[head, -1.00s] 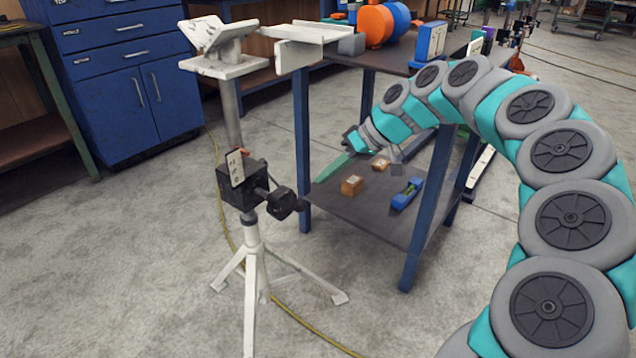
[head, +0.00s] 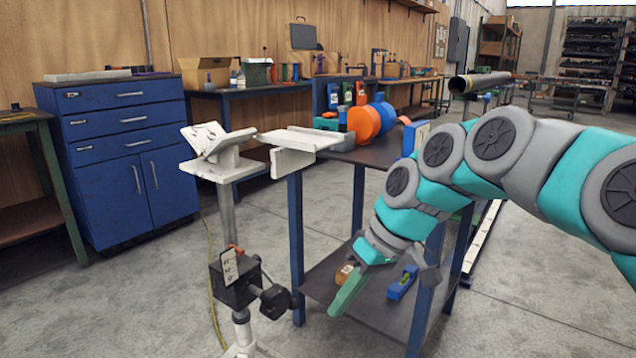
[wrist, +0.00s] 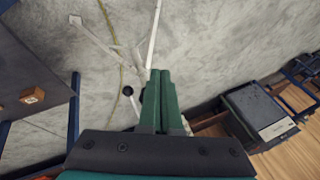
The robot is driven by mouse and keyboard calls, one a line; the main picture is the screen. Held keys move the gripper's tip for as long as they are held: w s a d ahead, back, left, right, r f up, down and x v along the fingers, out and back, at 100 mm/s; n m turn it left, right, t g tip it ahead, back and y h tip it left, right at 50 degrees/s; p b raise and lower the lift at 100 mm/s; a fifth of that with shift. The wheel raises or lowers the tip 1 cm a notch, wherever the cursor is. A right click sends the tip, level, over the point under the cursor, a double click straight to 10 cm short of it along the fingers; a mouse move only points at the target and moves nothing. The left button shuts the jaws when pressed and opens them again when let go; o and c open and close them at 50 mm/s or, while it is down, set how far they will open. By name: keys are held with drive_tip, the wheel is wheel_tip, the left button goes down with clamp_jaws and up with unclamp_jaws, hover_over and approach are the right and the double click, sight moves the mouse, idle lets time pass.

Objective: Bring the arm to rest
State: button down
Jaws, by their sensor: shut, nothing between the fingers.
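My gripper (head: 350,291) hangs from my teal and grey arm in front of the blue-legged table, in the middle of the head view. Its green fingers point down and to the left. In the wrist view my gripper (wrist: 160,75) has its two green fingers side by side and closed, with nothing between them. The floor and the stand's legs show beyond the fingertips.
A white pipe stand (head: 226,190) is left of my gripper. The table's lower shelf (head: 322,280) holds an orange-brown block (head: 344,274) and a blue level (head: 402,284). A blue cabinet (head: 120,150) stands at left. A pipe (head: 482,81) shows behind my arm. Floor is open at front right.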

drive_tip(key=s+d+f+m+g+h+p, duration=0.1)
drive_tip(key=s+d+f, duration=0.4)
drive_tip(key=s, duration=0.7)
drive_tip(key=s+d+f+m+h+p, duration=0.1)
drive_tip(key=s+d+f+m+h, duration=0.3)
drive_tip(key=s, duration=0.7)
wheel_tip(320, 180, down, 2)
drive_tip(key=d+m, duration=0.1)
drive_tip(key=m, duration=0.1)
drive_tip(key=shift+s+d+f+m+g+h, duration=0.2)
drive_tip(key=shift+s+d+m+g+h, duration=0.1)
drive_tip(key=shift+s+d+g, duration=0.1)
